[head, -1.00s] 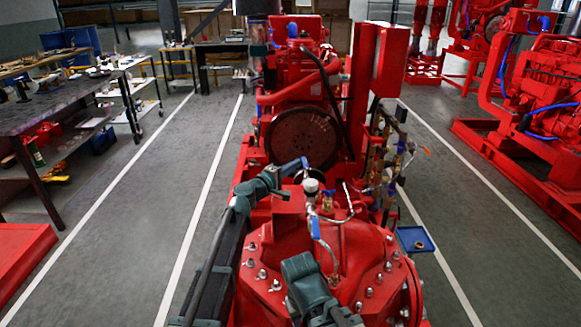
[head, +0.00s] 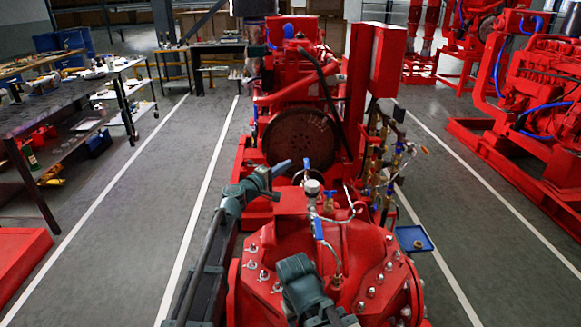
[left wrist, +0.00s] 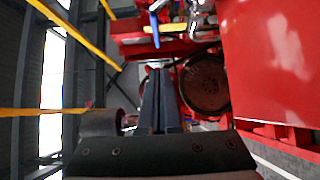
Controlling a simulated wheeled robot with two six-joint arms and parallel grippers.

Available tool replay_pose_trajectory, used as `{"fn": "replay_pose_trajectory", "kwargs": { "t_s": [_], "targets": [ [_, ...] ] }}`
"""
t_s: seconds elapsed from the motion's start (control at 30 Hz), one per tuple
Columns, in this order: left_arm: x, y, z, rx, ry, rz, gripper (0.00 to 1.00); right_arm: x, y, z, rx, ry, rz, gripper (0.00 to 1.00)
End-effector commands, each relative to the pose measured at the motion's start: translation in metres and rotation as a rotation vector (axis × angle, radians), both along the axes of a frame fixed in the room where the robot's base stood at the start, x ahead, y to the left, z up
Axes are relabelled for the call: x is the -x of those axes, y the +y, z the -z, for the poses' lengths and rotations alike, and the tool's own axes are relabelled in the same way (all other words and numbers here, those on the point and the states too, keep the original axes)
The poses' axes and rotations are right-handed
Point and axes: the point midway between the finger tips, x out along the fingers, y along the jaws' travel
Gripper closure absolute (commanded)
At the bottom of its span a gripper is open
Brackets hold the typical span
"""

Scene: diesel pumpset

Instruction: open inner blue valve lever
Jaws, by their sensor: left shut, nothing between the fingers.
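A blue valve lever (head: 318,228) stands on the fitting above the red pump casing, beside a braided hose. Another small blue lever (head: 307,165) shows near the round gauge, and a blue handle (head: 330,193) sits on a brass fitting to its right. I cannot tell for certain which is the inner one. My left gripper (head: 284,166) is shut and empty, just left of the gauge and apart from the levers. In the left wrist view its closed fingers (left wrist: 160,75) point up the picture, with a blue lever (left wrist: 154,28) beyond the tips.
The gauge (head: 312,187) and braided hose (head: 345,216) crowd the levers. A large flywheel (head: 301,137) and red engine stand behind. Brass valves and pipes (head: 378,160) line the right side. A blue tray (head: 414,239) lies right of the pump.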

Motion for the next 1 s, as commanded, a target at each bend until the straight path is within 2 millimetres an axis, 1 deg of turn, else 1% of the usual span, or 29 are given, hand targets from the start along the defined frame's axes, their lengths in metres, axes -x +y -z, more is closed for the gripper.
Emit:
{"fn": "replay_pose_trajectory", "kwargs": {
  "t_s": [0.03, 0.1, 0.2, 0.4, 0.6, 1.0],
  "targets": [
    [0.015, 0.012, 0.000, 0.000, 0.000, -0.003, 1.00, 0.000, 0.000, 0.000, 0.000, 0.000, 0.000, 0.50],
    [0.026, 0.023, 0.000, 0.000, 0.000, -0.003, 1.00, 0.000, 0.000, 0.000, 0.000, 0.000, 0.000, 0.50],
    [0.041, 0.038, 0.000, 0.000, 0.000, -0.004, 1.00, 0.000, 0.000, 0.000, 0.000, 0.000, 0.000, 0.50],
    [0.061, 0.060, 0.000, 0.000, 0.000, -0.003, 1.00, 0.000, 0.000, 0.000, 0.000, 0.000, 0.000, 0.50],
    [0.069, 0.070, 0.000, 0.000, 0.000, -0.003, 1.00, 0.000, 0.000, 0.000, 0.000, 0.000, 0.000, 0.50],
    [0.070, 0.071, 0.000, 0.000, 0.000, -0.002, 1.00, 0.000, 0.000, 0.000, 0.000, 0.000, 0.000, 0.50]
  ]
}}
